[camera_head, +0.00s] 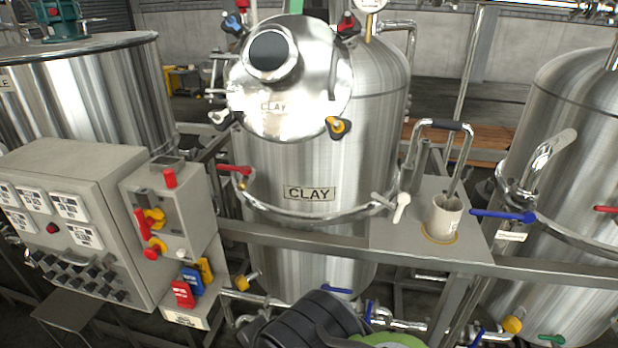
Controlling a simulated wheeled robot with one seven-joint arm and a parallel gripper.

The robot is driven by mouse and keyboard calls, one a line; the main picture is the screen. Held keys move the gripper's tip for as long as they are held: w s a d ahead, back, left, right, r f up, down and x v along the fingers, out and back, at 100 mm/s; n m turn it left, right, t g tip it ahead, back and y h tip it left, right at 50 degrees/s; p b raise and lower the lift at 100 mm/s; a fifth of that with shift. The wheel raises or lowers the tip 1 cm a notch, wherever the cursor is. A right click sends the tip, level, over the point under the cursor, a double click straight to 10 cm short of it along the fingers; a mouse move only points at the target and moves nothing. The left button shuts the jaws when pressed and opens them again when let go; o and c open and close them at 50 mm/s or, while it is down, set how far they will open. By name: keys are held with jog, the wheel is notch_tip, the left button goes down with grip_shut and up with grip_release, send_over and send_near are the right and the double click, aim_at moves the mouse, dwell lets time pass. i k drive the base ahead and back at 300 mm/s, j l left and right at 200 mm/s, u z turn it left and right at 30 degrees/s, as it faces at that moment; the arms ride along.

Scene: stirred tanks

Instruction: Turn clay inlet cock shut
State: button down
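The clay tank (380,120) is a steel vessel in the middle, with a CLAY plate (309,193) on its front and CLAY lettering on its round, open-looking lid (300,105). A red lever (235,169) sits at its left side and a white lever (401,207) at its lower right. A blue lever (337,290) shows low under the tank, near blue-handled fittings on the lower pipe. I cannot tell which of these is the inlet cock. My gripper is not seen; dark ribbed parts, probably of my arm, show at the bottom centre.
A grey control cabinet (75,160) with a switch box (168,210) stands at left. A steel rail (300,240) crosses before the tank. A shelf (395,236) holds a cup (444,215). A long blue lever (503,215) stands before the right tank (570,130).

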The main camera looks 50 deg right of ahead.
aim_at(403, 199)
jog(key=l+z, duration=0.15)
jog(key=z, duration=2.25)
jog(key=k+l, duration=0.05)
jog(key=l, duration=0.05)
